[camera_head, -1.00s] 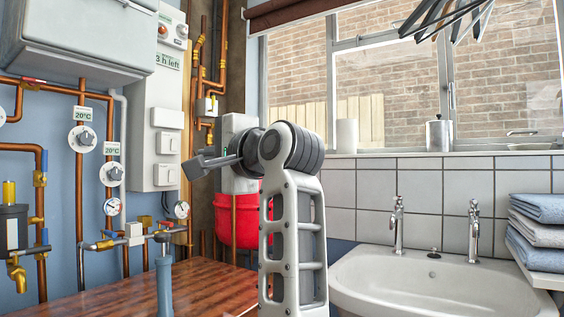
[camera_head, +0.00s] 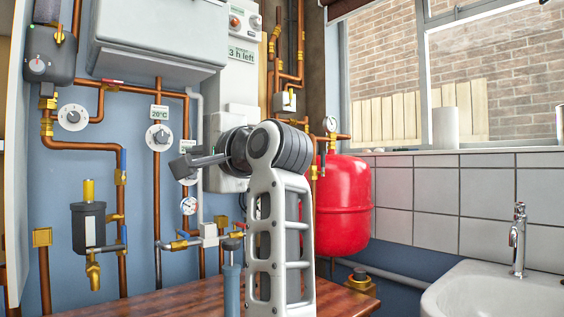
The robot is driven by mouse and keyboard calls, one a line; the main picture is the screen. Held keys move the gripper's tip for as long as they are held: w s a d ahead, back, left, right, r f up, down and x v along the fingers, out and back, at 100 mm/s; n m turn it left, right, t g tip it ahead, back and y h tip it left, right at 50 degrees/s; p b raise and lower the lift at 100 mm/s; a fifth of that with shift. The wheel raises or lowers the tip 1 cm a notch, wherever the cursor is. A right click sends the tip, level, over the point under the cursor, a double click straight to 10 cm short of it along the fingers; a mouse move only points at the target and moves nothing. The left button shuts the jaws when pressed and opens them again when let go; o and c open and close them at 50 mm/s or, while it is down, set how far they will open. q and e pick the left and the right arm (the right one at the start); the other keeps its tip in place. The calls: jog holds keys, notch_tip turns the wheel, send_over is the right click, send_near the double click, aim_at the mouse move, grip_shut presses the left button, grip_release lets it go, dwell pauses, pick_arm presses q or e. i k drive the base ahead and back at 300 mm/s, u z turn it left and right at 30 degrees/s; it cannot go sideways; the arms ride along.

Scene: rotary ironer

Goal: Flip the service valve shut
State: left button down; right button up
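Brass valves with blue handles sit on the copper pipework. One valve (camera_head: 121,177) is on the left vertical pipe, its blue handle upright along the pipe. Another valve (camera_head: 179,244) is on the low horizontal run, beside a pale fitting (camera_head: 209,235). I cannot tell which one is the service valve. One arm of mine, seemingly the right, rises at bottom centre and bends left at a dark joint. Its grey end, apparently the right gripper (camera_head: 187,161), appears in front of the pipes and covers part of a dial; its finger opening is unclear. My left gripper is out of view.
A wooden top (camera_head: 150,302) lies below the pipes, with a blue-grey upright cylinder (camera_head: 232,285) in front. A red vessel (camera_head: 342,205) stands right of my arm. A white basin (camera_head: 495,292) is at lower right. A dark filter-like pot (camera_head: 88,227) hangs at left.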

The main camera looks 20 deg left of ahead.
aim_at(322, 172)
jog(key=u, duration=0.25)
jog(key=i, duration=0.95)
jog(key=z, duration=0.6)
jog(key=i, duration=0.45)
jog(key=z, duration=0.45)
